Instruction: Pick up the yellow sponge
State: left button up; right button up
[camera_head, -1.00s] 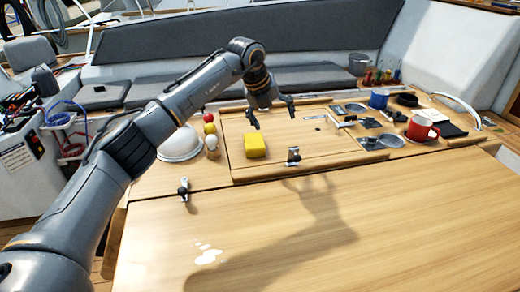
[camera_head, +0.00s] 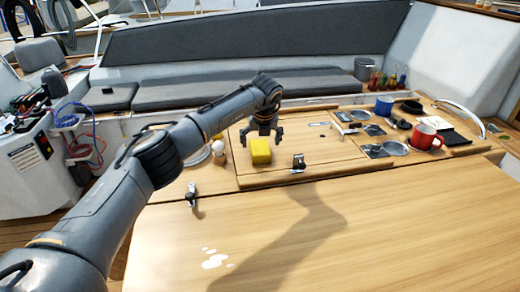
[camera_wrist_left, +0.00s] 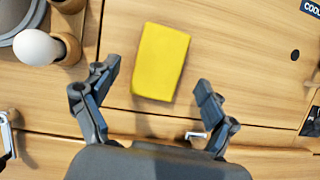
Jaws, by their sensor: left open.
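The yellow sponge (camera_head: 261,152) lies on the raised wooden panel in the middle of the head view. My left gripper (camera_head: 261,136) is open just above and behind the sponge in that view. In the left wrist view the sponge (camera_wrist_left: 161,62) lies ahead of and between the two spread fingers of the left gripper (camera_wrist_left: 158,85). The fingers are empty, and I see no contact with the sponge. My right gripper is not in view.
An egg (camera_wrist_left: 38,47) in a wooden cup stands left of the sponge. A red mug (camera_head: 424,136), a blue mug (camera_head: 384,105) and metal dishes stand to the right. The front tabletop (camera_head: 330,225) is mostly clear.

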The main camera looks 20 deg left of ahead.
aim_at(260, 147)
pick_arm(q)
jog(key=x, duration=0.3)
jog(key=shift+w+a+f+p, duration=0.1)
jog(key=shift+w+p, duration=0.05)
jog(key=shift+p, duration=0.25)
jog(key=shift+w+f, duration=0.1)
jog(key=shift+f, duration=0.25)
jog(key=shift+f+b, duration=0.2)
jog(key=shift+b, duration=0.1)
jog(key=c, duration=1)
